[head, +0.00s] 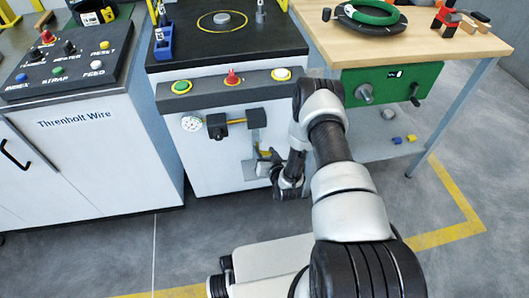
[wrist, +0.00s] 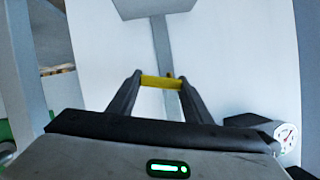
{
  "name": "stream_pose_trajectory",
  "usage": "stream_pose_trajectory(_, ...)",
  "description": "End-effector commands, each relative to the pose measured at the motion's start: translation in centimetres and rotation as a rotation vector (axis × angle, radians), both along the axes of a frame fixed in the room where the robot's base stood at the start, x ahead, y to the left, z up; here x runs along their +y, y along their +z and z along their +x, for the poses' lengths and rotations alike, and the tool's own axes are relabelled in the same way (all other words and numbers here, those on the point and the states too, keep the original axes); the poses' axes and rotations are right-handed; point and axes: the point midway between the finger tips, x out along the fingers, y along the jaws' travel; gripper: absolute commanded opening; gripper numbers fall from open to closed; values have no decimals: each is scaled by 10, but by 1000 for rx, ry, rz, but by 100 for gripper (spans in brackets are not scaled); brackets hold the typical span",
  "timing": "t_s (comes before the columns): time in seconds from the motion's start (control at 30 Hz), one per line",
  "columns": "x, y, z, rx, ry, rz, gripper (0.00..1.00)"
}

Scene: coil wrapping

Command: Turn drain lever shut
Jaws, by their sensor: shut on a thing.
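The drain lever is a short yellow bar (wrist: 160,82) held between the two dark fingers of my gripper (wrist: 161,78) in the wrist view. It lies across the picture in front of a grey vertical strip on the white cabinet face. In the head view my gripper (head: 268,156) is low at the cabinet front, and a small yellow part of the lever (head: 264,153) shows at its fingertips. My arm and wrist hide part of this spot. I cannot tell how far the lever is turned.
A pressure gauge (head: 191,123) and a black fitting with a yellow bar (head: 237,121) are left of my gripper. Buttons (head: 232,78) line the panel above. A wooden bench (head: 350,45) with a green box (head: 392,83) stands right. Floor is open in front.

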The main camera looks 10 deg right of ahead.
Motion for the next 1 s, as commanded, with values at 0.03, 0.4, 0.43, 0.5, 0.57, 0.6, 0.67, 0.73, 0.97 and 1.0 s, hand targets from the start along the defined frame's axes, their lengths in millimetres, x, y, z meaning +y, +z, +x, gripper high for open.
stream_pose_trajectory(0.03, 3, 3, 0, 1, 5, -55, 23)
stream_pose_trajectory(0.4, 1, 6, -1, 3, 1, -323, 23)
stream_pose_trajectory(0.43, 1, 6, -1, 3, 1, -323, 23)
stream_pose_trajectory(0.5, 1, 6, -1, 3, 1, -322, 23)
stream_pose_trajectory(0.57, 1, 6, -1, 3, 1, -322, 23)
stream_pose_trajectory(0.6, 1, 6, -1, 4, 1, -322, 47)
stream_pose_trajectory(0.67, 1, 6, -1, 3, 1, -321, 57)
stream_pose_trajectory(0.73, 1, 6, -1, 3, 1, -321, 64)
stream_pose_trajectory(0.97, 1, 7, -1, 2, 0, -319, 64)
stream_pose_trajectory(1.0, 1, 7, -1, 3, 0, -319, 64)
